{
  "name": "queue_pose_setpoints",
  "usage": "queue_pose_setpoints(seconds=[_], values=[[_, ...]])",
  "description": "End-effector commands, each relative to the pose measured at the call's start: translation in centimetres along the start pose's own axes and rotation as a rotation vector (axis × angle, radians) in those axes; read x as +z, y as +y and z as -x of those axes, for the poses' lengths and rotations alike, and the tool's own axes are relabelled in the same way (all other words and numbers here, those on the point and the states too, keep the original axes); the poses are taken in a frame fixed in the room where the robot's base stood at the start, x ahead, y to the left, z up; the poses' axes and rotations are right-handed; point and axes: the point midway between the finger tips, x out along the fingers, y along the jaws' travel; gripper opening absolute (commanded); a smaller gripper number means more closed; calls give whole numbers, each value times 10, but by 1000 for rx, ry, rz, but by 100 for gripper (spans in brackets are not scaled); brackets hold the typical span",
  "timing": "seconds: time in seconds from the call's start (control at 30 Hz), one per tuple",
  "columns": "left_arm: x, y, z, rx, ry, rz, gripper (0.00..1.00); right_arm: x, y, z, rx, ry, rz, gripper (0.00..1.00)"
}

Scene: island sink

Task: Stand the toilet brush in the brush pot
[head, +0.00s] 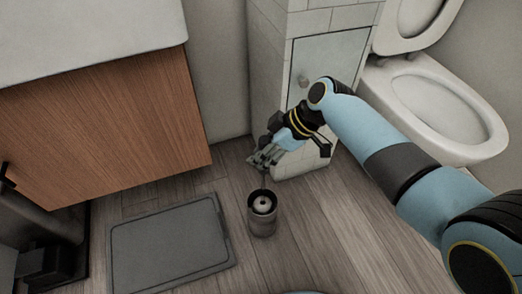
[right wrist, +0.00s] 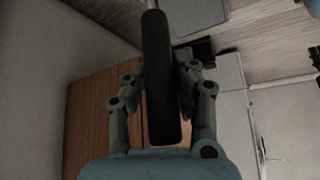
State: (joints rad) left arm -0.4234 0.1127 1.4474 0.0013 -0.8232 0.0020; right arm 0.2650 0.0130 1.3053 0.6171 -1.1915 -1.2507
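The brush pot (head: 263,223) is a dark grey cylinder standing upright on the floor. A pale round thing, likely the brush head (head: 263,205), shows inside its rim. My right gripper (head: 262,160) is just above and behind the pot in the head view. In the right wrist view, the black handle of the toilet brush (right wrist: 158,80) lies between the two fingers, which look closed around it. In the head view the fingers mostly hide the handle. The pot cannot be made out in the right wrist view. My left gripper is not in view.
A grey mat (head: 170,245) lies left of the pot. A wooden cabinet (head: 110,125) stands further left. A tiled pillar with a small door (head: 325,70) is behind the gripper, and the toilet (head: 440,105) is at the right. Floor in front of the pot is clear.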

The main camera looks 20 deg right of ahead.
Motion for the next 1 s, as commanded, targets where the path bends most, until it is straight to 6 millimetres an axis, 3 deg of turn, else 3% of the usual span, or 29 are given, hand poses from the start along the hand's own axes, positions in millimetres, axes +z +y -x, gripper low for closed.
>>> queue_pose_setpoints(seconds=[0.03, 0.2, 0.57, 1.0], values=[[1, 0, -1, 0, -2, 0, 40, 9, -5, -4, -11, -15, -6, 30], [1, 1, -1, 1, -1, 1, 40, 6, -3, -3, -7, -9, -4, 51], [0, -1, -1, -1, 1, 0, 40, 4, -1, 6, -3, -5, -2, 51], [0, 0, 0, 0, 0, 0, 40, 5, -1, 96, -3, -9, -1, 51]])
